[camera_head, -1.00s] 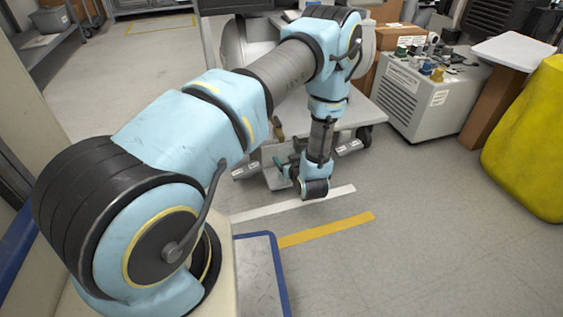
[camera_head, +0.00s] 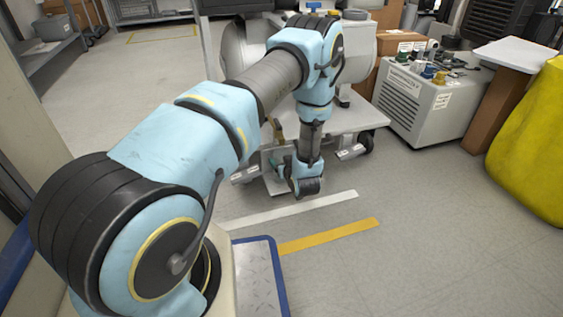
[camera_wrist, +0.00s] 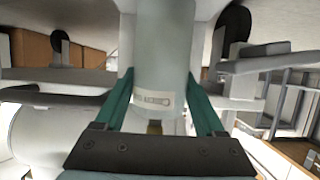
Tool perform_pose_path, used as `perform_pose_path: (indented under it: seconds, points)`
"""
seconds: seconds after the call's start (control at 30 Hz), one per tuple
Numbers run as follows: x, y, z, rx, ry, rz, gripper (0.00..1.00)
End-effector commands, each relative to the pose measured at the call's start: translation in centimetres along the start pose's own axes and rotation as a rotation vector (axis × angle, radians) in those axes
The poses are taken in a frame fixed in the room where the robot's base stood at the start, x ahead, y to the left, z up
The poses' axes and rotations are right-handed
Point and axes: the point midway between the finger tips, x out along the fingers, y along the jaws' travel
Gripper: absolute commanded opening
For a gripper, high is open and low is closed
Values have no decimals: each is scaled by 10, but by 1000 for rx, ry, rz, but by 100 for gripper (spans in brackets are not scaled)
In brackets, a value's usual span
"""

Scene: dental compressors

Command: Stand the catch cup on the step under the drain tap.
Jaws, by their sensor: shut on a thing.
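My gripper (camera_wrist: 160,82) has dark green fingers shut on the catch cup (camera_wrist: 160,50), a pale translucent cylinder with a small printed label, in the wrist view. In the head view my wrist hides the cup. It hangs low at the front of the compressor cart (camera_head: 355,118). A tan, lever-like part that may be the drain tap (camera_head: 278,131) shows just left of my wrist. A pale low plate, probably the step (camera_head: 274,184), lies below and behind my wrist. I cannot tell whether the cup touches it.
White (camera_head: 290,209) and yellow (camera_head: 330,236) floor stripes lie in front of the cart. A grey machine (camera_head: 420,105) with several small parts on top stands to the right, near a yellow covered object (camera_head: 535,150). The floor at the lower right is clear.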

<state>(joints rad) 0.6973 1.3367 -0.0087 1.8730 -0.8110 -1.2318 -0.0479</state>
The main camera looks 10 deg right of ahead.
Motion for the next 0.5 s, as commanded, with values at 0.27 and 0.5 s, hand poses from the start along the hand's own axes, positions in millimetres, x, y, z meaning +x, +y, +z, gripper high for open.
perform_pose_path:
  seconds: [0.27,0.5]
  points:
    - [1,0,2,0,0,0,93]
    - [1,0,2,0,0,0,100]
